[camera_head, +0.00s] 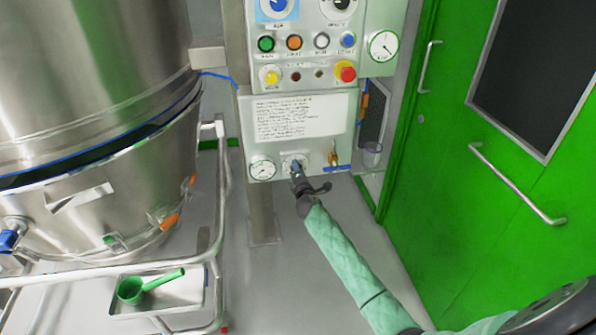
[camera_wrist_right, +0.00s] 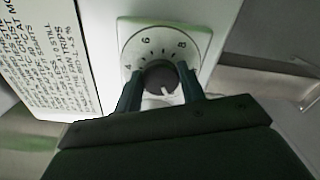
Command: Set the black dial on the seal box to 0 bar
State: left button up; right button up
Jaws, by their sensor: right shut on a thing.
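The seal box (camera_head: 330,177) is the lower pale box on the panel, with a printed text sheet (camera_head: 297,118) above its controls. My right gripper (camera_head: 296,172) reaches its lower front and covers much of the dial there. In the right wrist view the black dial (camera_wrist_right: 158,77) sits between the fingers of my right gripper (camera_wrist_right: 160,84), which is shut on it. The round white scale (camera_wrist_right: 141,44) behind shows 4, 6 and 8. A white mark on the dial shows at its lower right in that view. My left gripper is not in view.
A gauge (camera_head: 262,169) sits left of the dial, and a brass valve (camera_head: 334,157) right of it. Buttons and a red knob (camera_head: 345,71) are above. A steel vessel (camera_head: 100,190) stands left, a green door (camera_head: 500,180) right.

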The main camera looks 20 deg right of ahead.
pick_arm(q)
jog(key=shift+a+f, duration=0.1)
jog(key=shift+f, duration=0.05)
pick_arm(e)
jog(key=shift+f, duration=0.1)
dwell(0.3)
jog(key=o, duration=1)
jog(key=shift+c, duration=0.2)
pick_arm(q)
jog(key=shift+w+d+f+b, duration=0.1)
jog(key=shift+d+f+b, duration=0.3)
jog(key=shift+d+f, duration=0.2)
pick_arm(e)
jog(key=v, duration=0.7)
jog(key=shift+s, duration=0.35)
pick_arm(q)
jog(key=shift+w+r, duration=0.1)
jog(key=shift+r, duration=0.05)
pick_arm(e)
jog(key=shift+a, duration=0.1)
